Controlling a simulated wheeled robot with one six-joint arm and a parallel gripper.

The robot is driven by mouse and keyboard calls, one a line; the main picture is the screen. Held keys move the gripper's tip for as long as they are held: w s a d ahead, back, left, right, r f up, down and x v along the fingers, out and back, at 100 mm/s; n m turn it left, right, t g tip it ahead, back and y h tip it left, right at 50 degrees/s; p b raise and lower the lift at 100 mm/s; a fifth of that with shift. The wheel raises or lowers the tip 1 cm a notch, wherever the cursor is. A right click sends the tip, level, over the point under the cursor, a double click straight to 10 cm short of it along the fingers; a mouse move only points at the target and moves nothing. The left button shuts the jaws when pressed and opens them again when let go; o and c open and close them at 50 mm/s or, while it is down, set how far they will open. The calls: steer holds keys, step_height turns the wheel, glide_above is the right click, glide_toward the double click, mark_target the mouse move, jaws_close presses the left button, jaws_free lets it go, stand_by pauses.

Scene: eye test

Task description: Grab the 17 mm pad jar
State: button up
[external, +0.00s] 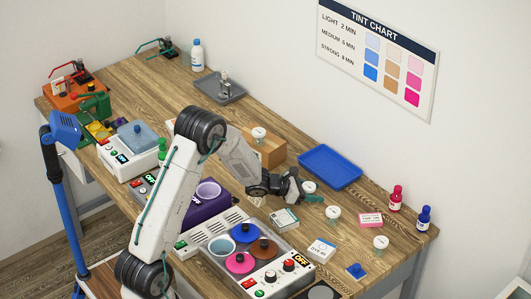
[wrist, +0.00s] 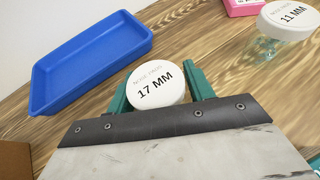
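The 17 mm pad jar (wrist: 157,86) has a round white lid with black lettering; its body is hidden below the lid in the wrist view. It is the white-lidded jar (external: 309,187) at my gripper in the external view. My gripper (wrist: 158,88) has one green finger on each side of the jar, close to the lid's edges. My gripper also shows in the external view (external: 306,194), low over the table. The frames do not show whether the fingers press on the jar or stand just apart from it.
An 11 mm jar (wrist: 287,22) stands to the right, near a pink box (wrist: 250,5). A blue tray (wrist: 92,60) lies to the left. Another jar (external: 259,133) stands on a wooden block (external: 272,152).

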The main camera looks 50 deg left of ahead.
steer(key=c, duration=0.6)
steer(key=shift+r, duration=0.1)
